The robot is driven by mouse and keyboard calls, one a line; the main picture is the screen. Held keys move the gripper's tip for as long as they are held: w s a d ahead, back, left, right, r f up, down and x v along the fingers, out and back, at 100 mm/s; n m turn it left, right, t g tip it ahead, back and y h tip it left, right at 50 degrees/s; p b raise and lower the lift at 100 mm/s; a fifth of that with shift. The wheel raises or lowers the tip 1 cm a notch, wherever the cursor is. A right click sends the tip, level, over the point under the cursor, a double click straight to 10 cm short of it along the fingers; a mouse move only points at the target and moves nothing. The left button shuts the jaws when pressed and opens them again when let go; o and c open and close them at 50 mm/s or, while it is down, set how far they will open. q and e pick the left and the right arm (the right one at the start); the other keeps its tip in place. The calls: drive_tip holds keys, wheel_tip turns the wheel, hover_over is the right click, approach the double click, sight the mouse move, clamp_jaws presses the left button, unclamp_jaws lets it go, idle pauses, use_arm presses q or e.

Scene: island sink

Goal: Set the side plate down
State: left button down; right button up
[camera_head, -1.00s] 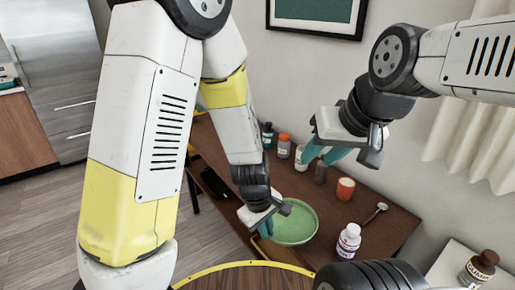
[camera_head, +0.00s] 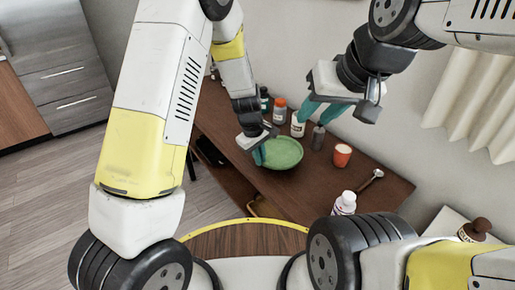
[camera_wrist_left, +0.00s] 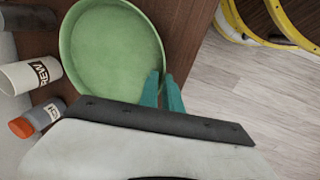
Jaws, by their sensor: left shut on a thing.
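The side plate is a round green plate (camera_head: 284,153), over the brown wooden table (camera_head: 215,120). My left gripper (camera_head: 261,150) is shut on its left rim in the head view. In the left wrist view the plate (camera_wrist_left: 108,50) fills the upper middle, with the teal fingers (camera_wrist_left: 162,92) at its rim. The plate looks nearly level; I cannot tell whether its underside touches the tabletop. My right gripper (camera_head: 322,108) hangs above the back of the table, its teal fingers apart and empty.
Several bottles stand behind the plate, including an orange-capped one (camera_head: 279,110) and a white one (camera_head: 298,124).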

sight(261, 170)
use_arm(q)
drive_tip(key=shift+w+f, duration=0.2)
drive_tip(key=shift+w, duration=0.2)
drive_tip(key=shift+a+x, duration=0.15)
drive_tip(key=shift+x, duration=0.6)
drive_tip(key=shift+a+x, duration=0.1)
drive_tip(key=shift+x, duration=0.65)
drive_tip(key=shift+s+f, duration=0.15)
drive_tip(key=shift+s, duration=0.1)
drive_tip(key=c, duration=1.5)
unclamp_jaws()
drive_tip(key=shift+f, duration=0.1)
drive_tip(key=shift+c, duration=0.2)
